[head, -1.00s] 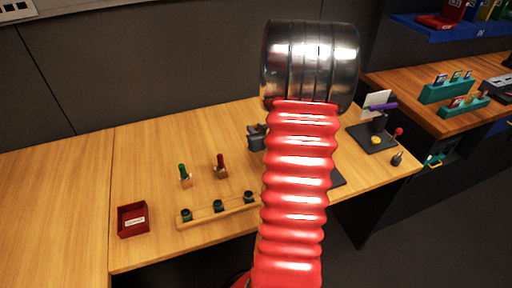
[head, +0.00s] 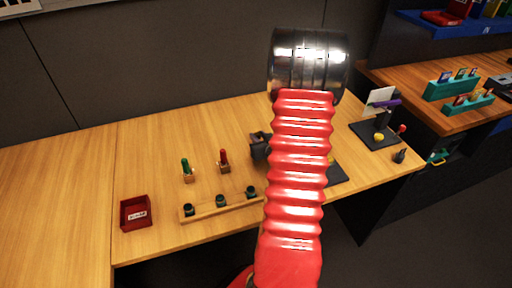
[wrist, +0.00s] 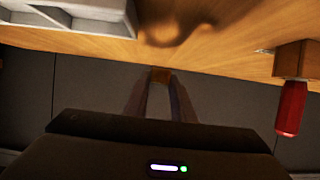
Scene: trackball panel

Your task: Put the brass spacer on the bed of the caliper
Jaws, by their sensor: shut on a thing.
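In the wrist view my gripper (wrist: 160,82) is shut on a small brown-gold block, which I take to be the brass spacer (wrist: 160,74). It is held between the fingertips, and the wood bench top lies beyond it. In the head view part of my dark gripper (head: 260,148) shows left of my red arm, above the bench; the rest is hidden by the arm. A grey stepped body (wrist: 85,14) shows at the top left of the wrist view, apart from my fingers. It may be the caliper, but I cannot tell.
A red-handled tool (head: 224,158) and a green-handled tool (head: 187,168) stand in wooden blocks. In front are a wooden rack (head: 222,207) and a red bin (head: 136,222). A dark pad (head: 336,176) is partly behind my arm. Another dark base (head: 368,138) stands further right.

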